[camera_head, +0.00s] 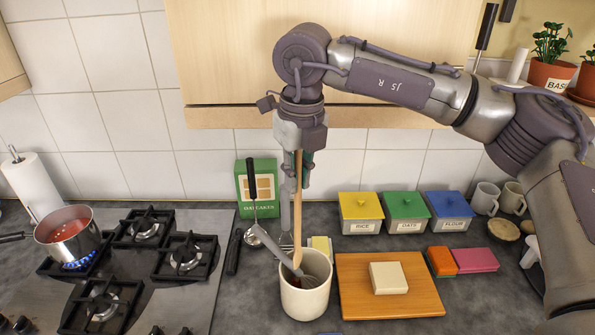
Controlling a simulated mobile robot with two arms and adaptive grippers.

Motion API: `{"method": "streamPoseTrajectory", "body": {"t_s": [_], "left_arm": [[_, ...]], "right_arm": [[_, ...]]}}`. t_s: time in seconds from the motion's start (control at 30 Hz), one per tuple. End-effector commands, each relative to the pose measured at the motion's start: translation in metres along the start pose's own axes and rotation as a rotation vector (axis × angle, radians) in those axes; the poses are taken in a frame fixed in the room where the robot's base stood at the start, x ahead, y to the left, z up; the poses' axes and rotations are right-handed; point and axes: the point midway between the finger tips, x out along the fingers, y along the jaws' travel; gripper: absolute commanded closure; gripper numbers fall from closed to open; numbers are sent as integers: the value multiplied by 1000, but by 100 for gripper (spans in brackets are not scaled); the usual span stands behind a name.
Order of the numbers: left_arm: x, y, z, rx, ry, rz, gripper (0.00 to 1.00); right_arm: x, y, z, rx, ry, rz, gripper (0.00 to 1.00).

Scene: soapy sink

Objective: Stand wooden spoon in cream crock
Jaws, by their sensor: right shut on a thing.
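The cream crock (305,301) stands on the dark counter, left of the wooden board. My right gripper (297,192) points down above the crock and is shut on the wooden spoon (297,232). The spoon is nearly upright, with its lower end at the crock's mouth. I cannot tell how deep it reaches or whether it touches the crock. My left gripper is not in view.
A wooden board (360,300) with a pale block (388,278) lies right of the crock. Yellow, green and blue canisters (405,212) stand behind it. A green box (257,188) stands at the back. A stove with a red-filled pot (70,237) over a lit burner is left.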

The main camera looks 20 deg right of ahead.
Motion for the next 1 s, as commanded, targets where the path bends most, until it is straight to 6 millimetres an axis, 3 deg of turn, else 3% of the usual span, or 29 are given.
{"method": "streamPoseTrajectory", "body": {"t_s": [1.0], "left_arm": [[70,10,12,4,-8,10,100]], "right_arm": [[86,0,-7,0,0,1,100]]}}
